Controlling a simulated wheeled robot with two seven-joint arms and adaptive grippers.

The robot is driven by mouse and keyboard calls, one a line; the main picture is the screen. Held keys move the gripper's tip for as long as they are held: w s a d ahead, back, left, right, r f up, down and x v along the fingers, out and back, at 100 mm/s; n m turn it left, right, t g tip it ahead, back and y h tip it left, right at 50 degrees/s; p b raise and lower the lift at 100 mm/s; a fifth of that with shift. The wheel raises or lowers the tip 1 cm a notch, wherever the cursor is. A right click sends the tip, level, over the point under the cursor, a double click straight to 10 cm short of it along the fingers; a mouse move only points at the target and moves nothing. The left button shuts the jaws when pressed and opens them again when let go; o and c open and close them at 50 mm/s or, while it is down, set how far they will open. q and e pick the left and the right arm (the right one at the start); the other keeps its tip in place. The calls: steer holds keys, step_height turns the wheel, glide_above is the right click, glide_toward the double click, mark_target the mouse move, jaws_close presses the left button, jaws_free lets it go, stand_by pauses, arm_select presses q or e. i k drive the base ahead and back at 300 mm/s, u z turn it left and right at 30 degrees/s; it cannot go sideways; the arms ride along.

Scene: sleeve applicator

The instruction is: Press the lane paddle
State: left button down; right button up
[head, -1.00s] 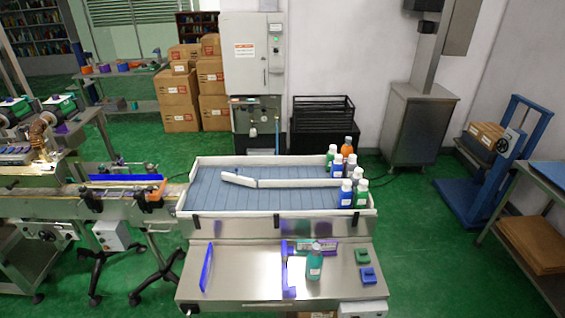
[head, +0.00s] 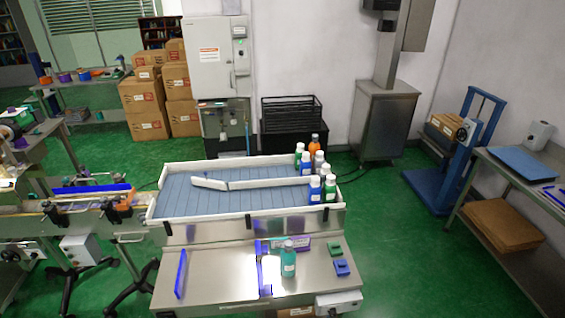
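The piece that looks like the lane paddle is a short white bar (head: 209,183), angled on the blue slatted conveyor table (head: 185,207). It meets the left end of a straight white divider (head: 268,183) that runs right along the table. Several capped bottles in white, blue, green and orange stand at the table's right end, in a front group (head: 322,188) and a back group (head: 308,158). Neither of my grippers shows in the head view.
A steel shelf (head: 215,285) in front of the table holds two blue upright plates (head: 181,274), a teal bottle (head: 288,263), a purple box, a green block (head: 334,249) and a blue block (head: 342,267).

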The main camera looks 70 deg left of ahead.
mark_target(207, 182)
steer(key=z, duration=0.45)
steer(key=k, duration=1.9)
steer(key=u, duration=1.5)
